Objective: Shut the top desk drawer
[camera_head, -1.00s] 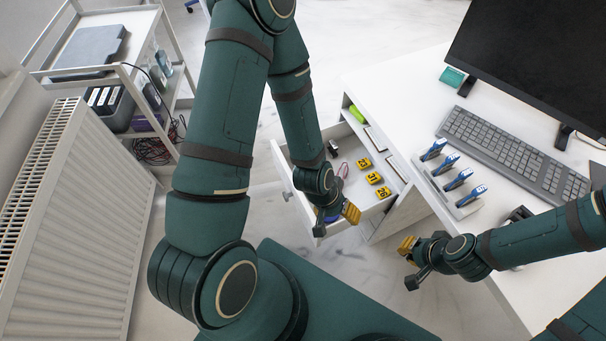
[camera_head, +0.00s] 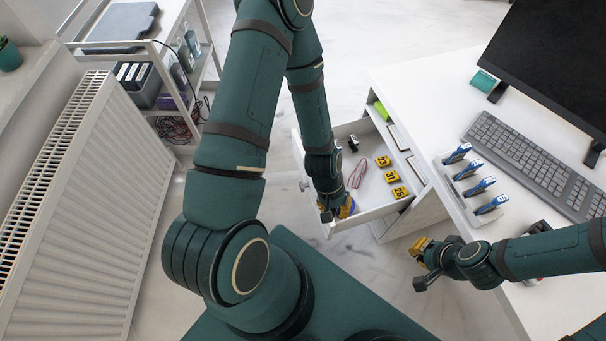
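The white top desk drawer (camera_head: 375,214) stands pulled out to the left from the white desk (camera_head: 410,82). Its front panel with a small handle (camera_head: 305,186) faces left. My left gripper (camera_head: 342,209) is at the drawer's near end, close to the inner side of the front panel. Its arm covers part of the drawer, and I cannot tell if it touches the panel or how far its fingers are apart. My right gripper (camera_head: 420,247) hangs off the desk's near edge, clear of the drawer. The spacing of its fingers is unclear.
A keyboard (camera_head: 530,160), monitor (camera_head: 555,60) and blue-handled tools in a rack (camera_head: 480,187) are on the desk. A radiator (camera_head: 100,190) and trolley (camera_head: 150,45) stand left.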

